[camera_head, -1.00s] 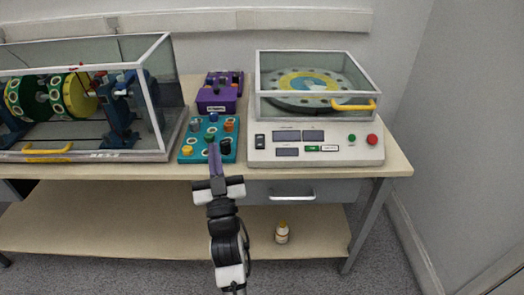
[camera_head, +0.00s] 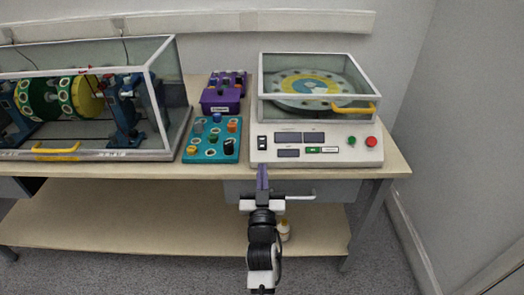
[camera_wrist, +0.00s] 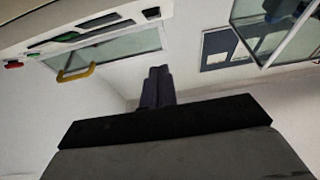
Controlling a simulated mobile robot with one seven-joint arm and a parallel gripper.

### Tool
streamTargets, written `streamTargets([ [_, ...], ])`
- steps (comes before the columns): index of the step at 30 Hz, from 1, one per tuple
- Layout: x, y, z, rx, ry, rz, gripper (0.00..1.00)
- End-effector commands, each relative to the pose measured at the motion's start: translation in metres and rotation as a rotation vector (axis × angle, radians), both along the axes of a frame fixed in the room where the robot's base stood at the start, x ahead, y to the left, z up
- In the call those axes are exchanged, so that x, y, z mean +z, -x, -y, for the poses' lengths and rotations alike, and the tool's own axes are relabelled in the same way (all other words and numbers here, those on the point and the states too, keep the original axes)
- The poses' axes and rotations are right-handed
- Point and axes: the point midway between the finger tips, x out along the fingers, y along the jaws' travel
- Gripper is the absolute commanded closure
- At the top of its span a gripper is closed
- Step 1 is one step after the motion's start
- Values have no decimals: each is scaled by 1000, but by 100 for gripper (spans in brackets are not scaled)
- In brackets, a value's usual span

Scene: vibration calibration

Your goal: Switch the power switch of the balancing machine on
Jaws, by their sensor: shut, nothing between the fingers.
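The balancing machine (camera_head: 318,129) is a white box with a sloped front panel and a clear-walled case on top, at the right of the table. Its power switch is probably the black rocker (camera_head: 262,143) at the panel's left end; its position is too small to tell. My gripper (camera_head: 262,170) is shut and empty. In the head view its purple fingers point up at the machine's front edge, just below the rocker; I cannot tell whether they touch. The closed fingers (camera_wrist: 156,86) also show in the wrist view, with part of the machine's panel (camera_wrist: 85,28) at upper left.
A green button (camera_head: 351,141) and a red button (camera_head: 371,142) sit at the panel's right. A teal board with knobs (camera_head: 186,158) and a purple box (camera_head: 220,98) stand to the left. A glass-cased rotor rig fills the far left. A drawer handle (camera_head: 300,197) protrudes below the tabletop.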

Motion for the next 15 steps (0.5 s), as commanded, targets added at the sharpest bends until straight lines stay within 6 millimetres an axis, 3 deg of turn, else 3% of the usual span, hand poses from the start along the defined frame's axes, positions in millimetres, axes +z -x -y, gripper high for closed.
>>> streamTargets([
  [1, 11, -10, -1, 2, 0, 2, 100],
  [10, 35, -69, 0, 0, -1, 0, 100],
  [12, 10, -75, 0, 0, 0, -1, 100],
  [15, 1, -82, -1, 1, -1, 0, 100],
])
